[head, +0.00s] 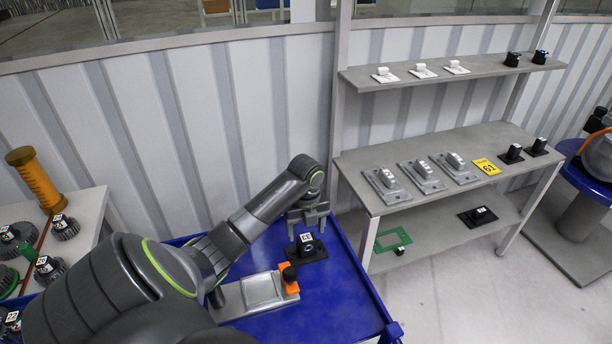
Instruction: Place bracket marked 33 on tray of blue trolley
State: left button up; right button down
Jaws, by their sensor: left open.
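A black bracket (308,251) with a white label on top sits on the blue tray of the trolley (345,290). The label looks like 33, but it is small. My left gripper (308,226) is open just above the bracket, fingers pointing down. I cannot tell whether the fingers touch it. My right gripper is out of view.
A grey metal fixture (245,295) with an orange end block lies on the tray beside the bracket. A grey shelf unit (440,150) to the right holds grey blocks, black brackets and a yellow tag (486,167). A bench with gears (65,228) stands left.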

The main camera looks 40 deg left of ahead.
aim_at(306, 237)
pick_arm(q)
notch_tip(306, 237, up, 7)
jog(key=shift+f, duration=0.15)
dwell(0.6)
